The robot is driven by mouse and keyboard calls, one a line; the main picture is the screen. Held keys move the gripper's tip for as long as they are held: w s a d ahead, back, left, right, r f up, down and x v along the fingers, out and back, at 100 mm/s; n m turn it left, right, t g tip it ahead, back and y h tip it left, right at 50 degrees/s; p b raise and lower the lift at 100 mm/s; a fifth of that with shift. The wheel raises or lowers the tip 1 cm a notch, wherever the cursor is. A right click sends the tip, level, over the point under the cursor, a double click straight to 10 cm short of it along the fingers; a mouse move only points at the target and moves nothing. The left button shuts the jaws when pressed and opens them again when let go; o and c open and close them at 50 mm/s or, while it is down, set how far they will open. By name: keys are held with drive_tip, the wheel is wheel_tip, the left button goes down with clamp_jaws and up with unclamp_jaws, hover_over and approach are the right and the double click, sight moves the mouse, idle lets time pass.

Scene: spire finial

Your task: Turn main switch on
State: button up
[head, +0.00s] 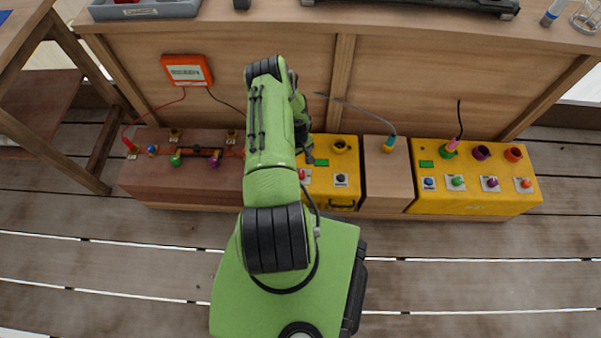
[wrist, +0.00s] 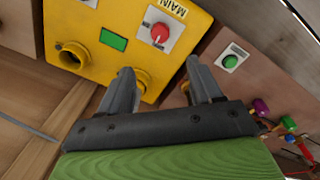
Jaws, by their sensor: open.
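The main switch is a red knob (wrist: 160,32) on a white plate beside the word MAIN, on the yellow box (wrist: 92,15). In the head view the yellow box (head: 323,188) is in the middle of the row, with a red knob (head: 302,174) partly seen beside my arm. My gripper (wrist: 160,72) is open and empty. In the wrist view its fingers point toward the yellow box, and the knob lies beyond the fingertips, apart from them. In the head view my gripper (head: 307,148) is mostly hidden by my arm.
A brown box (head: 180,185) with knobs and cables is on the left. A plain wooden block (head: 388,180) and another yellow box (head: 472,198) are on the right. An orange meter (head: 187,71) is on the wooden panel behind. The bench edge overhangs above.

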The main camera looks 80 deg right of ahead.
sight(301, 174)
drive_tip(key=f+b, duration=0.1)
drive_tip(key=f, duration=0.3)
drive_tip(key=f+b, duration=0.2)
drive_tip(key=f, duration=0.3)
drive_tip(key=f+b, duration=0.2)
drive_tip(key=f, duration=0.3)
drive_tip(key=shift+s+d+f, duration=0.15)
drive_tip(key=shift+s+d, duration=0.05)
drive_tip(key=shift+s, duration=0.05)
drive_tip(key=c, duration=1)
drive_tip(key=shift+c, duration=0.2)
